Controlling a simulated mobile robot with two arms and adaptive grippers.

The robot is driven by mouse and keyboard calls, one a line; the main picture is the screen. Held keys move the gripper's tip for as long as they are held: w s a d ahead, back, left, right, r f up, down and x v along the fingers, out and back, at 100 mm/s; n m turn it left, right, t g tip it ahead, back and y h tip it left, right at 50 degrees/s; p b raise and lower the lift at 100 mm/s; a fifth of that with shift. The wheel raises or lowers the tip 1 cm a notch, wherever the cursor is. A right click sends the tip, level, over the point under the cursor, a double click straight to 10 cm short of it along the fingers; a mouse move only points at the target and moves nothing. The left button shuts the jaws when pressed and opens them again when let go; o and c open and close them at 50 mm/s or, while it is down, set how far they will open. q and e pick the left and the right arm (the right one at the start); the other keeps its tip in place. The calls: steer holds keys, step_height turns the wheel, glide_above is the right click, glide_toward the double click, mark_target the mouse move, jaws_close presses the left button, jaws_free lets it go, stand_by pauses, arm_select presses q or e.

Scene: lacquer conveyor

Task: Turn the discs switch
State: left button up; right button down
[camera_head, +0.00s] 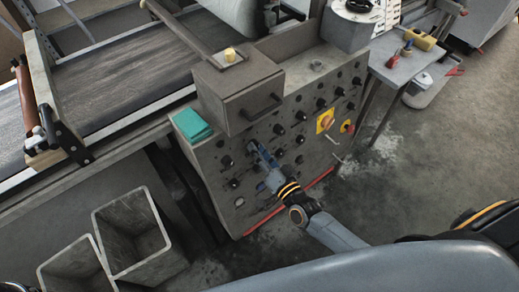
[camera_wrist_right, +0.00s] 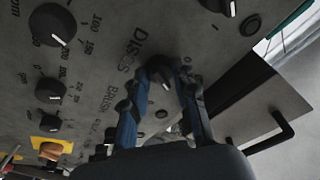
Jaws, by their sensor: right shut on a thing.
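The discs switch (camera_wrist_right: 160,69) is a black rotary knob with a white pointer line, beside the printed word "DISCS" on the grey control panel (camera_head: 318,92). In the right wrist view my right gripper (camera_wrist_right: 166,68) has its blue fingers on both sides of this knob, shut on it. In the head view my right gripper (camera_head: 260,149) reaches the panel's lower left part, and its fingers hide the knob. My left gripper is not in view.
Several other black knobs (camera_wrist_right: 52,25) surround the switch. A grey box with a handle (camera_head: 238,88) juts out above.

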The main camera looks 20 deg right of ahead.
steer(key=shift+m, duration=0.4)
steer(key=c, duration=1)
jaws_free()
steer(key=shift+c, duration=0.2)
steer(key=v, duration=1.2)
steer(key=shift+a, duration=0.1)
